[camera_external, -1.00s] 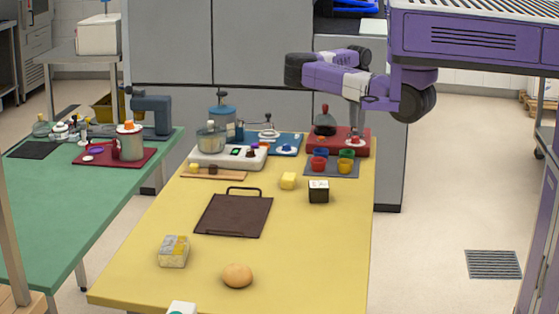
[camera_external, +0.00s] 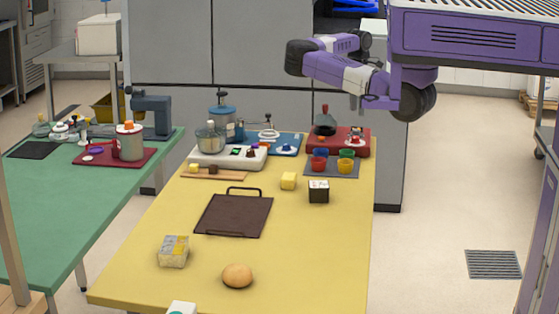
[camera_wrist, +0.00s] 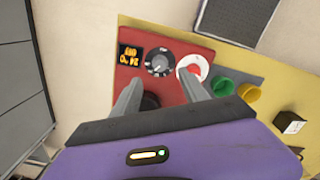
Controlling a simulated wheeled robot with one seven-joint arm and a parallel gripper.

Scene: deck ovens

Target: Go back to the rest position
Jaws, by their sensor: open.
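My gripper (camera_external: 357,101) is open and empty above the red machine (camera_external: 348,148) at the back right corner of the yellow table. In the wrist view my gripper (camera_wrist: 165,88) shows two grey fingers spread apart over the red panel (camera_wrist: 185,55). That panel carries a lit display (camera_wrist: 130,57), a dial (camera_wrist: 160,62) and a red-and-white round button (camera_wrist: 193,68). The fingers appear apart from the panel. My purple arm reaches in from the right.
Coloured cups (camera_external: 346,165) stand on a grey mat in front of the red machine. A dark board (camera_external: 233,217), a bun (camera_external: 237,276), a yellow block (camera_external: 288,181) and a dark box (camera_external: 319,192) lie on the yellow table (camera_external: 320,245). Grey cabinets (camera_external: 260,60) stand behind.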

